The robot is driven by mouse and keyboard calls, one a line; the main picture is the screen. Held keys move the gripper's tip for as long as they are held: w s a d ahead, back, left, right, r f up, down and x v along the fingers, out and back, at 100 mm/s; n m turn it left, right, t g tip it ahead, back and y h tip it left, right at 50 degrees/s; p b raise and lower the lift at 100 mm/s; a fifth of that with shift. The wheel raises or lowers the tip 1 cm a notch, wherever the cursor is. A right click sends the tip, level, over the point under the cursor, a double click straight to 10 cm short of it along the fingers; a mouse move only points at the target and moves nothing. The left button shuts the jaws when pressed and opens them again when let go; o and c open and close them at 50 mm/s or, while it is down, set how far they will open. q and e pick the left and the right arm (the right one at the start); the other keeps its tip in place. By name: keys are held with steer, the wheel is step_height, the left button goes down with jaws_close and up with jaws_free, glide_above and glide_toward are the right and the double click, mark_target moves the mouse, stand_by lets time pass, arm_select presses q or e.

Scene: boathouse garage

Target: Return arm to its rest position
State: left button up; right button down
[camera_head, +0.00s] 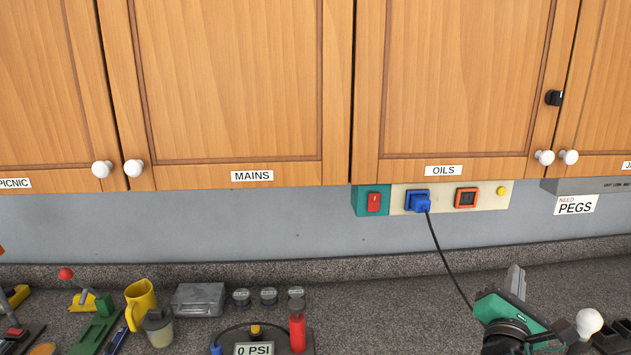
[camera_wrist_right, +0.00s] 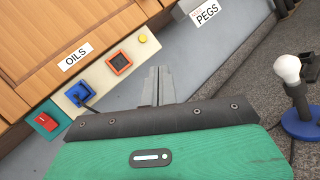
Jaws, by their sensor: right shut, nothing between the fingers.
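My right gripper (camera_head: 516,281) is at the lower right of the head view, over the worktop and below the switch panel, with its green wrist housing beneath it. In the right wrist view its two grey fingers (camera_wrist_right: 157,86) are together and empty, pointing toward the wall. Nothing touches the fingertips in view. My left gripper is in neither view.
The wall panel has a red switch (camera_head: 374,202), a blue plug (camera_head: 418,202) with a hanging black cable, and an orange-framed switch (camera_head: 466,198). Cupboards (camera_head: 450,80) overhang. A bulb (camera_wrist_right: 287,69) stands right of my gripper.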

steer(key=s+a+f+m+g+y, duration=0.25)
steer(key=s+f+m, duration=0.2)
steer(key=f, duration=0.55)
steer(key=s+a+f+m+g+y, duration=0.1)
steer(key=s+f+m+g+y, duration=0.3)
steer(key=f, duration=0.7)
steer(key=s+a+f+m+g+y, duration=0.2)
steer(key=s+a+f+m+g, duration=0.2)
steer(key=s+f+m, duration=0.45)
steer(key=s+a+f+m+g+y, duration=0.3)
steer(key=s+a+f+m+g, duration=0.15)
steer(key=s, duration=0.75)
step_height(320, 180, down, 32)
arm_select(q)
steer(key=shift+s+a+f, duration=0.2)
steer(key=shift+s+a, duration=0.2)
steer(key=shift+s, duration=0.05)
arm_select(e)
steer(key=s+d+f+g, duration=0.2)
steer(key=s+f, duration=1.7)
steer(key=s, duration=0.1)
steer(key=shift+d+f, duration=0.3)
steer(key=shift+f, duration=0.1)
